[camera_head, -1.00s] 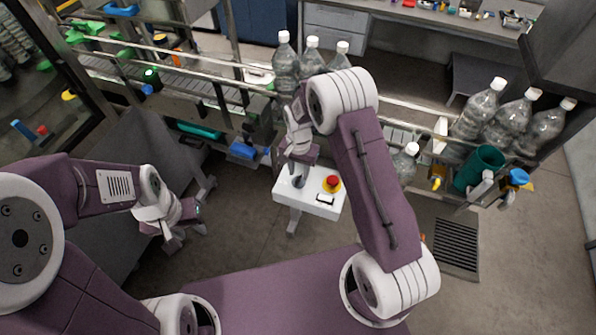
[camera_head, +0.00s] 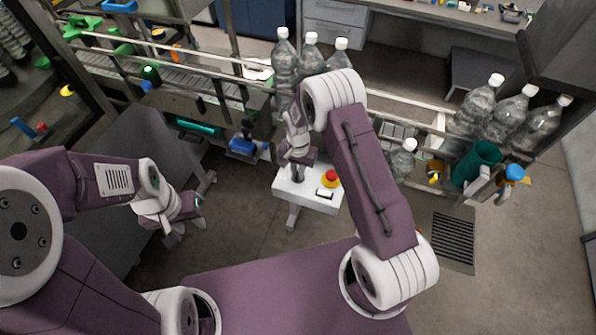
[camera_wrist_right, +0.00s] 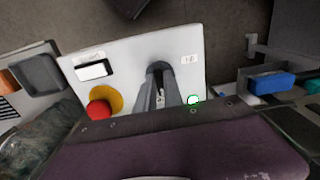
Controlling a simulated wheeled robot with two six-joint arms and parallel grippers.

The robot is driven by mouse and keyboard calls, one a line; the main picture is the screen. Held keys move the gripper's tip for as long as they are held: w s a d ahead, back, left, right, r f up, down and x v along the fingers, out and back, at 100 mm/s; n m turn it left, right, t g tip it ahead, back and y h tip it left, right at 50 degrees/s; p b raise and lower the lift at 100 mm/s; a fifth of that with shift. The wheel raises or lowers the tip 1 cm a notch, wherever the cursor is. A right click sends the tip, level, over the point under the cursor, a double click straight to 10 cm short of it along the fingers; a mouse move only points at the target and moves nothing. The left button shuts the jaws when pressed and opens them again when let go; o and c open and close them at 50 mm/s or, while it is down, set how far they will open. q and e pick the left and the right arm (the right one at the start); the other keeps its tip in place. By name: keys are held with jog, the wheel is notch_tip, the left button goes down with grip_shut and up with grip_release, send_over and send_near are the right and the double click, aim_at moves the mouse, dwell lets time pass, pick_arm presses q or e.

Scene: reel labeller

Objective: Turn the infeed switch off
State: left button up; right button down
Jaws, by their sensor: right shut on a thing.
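A white control box (camera_head: 322,198) stands on a post in the middle of the head view. It carries a red button (camera_head: 331,178) on a yellow base and a dark infeed switch knob. In the right wrist view the white panel (camera_wrist_right: 126,62) shows the dark switch knob (camera_wrist_right: 158,68) between my fingers, the red button (camera_wrist_right: 99,110) and a lit green lamp (camera_wrist_right: 193,101). My right gripper (camera_head: 298,176) points down at the panel and is shut on the knob. The fingers hide most of the knob, so its setting is unclear. My left gripper (camera_head: 188,232) hangs open and empty at the left, away from the box.
A conveyor with metal rails runs behind the box. Clear bottles (camera_head: 310,62) stand on it behind my right arm, and more bottles (camera_head: 478,105) stand at the right. A green cup (camera_head: 476,163) is at the right. Open floor lies around the box's post.

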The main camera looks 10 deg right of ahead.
jog(key=n+b, duration=0.2)
jog(key=n, duration=0.1)
jog(key=shift+f, duration=0.15)
jog(key=n+b, duration=0.2)
jog(key=n, duration=0.4)
jog(key=n+b, duration=0.1)
jog(key=n, duration=0.3)
jog(key=shift+n+b, duration=0.4)
jog(key=shift+n, duration=2.1)
jog(key=c, duration=1.5)
grip_release()
jog(key=shift+o, duration=0.2)
notch_tip(320, 180, up, 8)
jog(key=b, duration=0.2)
jog(key=shift+r+b, duration=0.2)
jog(key=shift+b, duration=0.2)
jog(key=shift+r, duration=0.5)
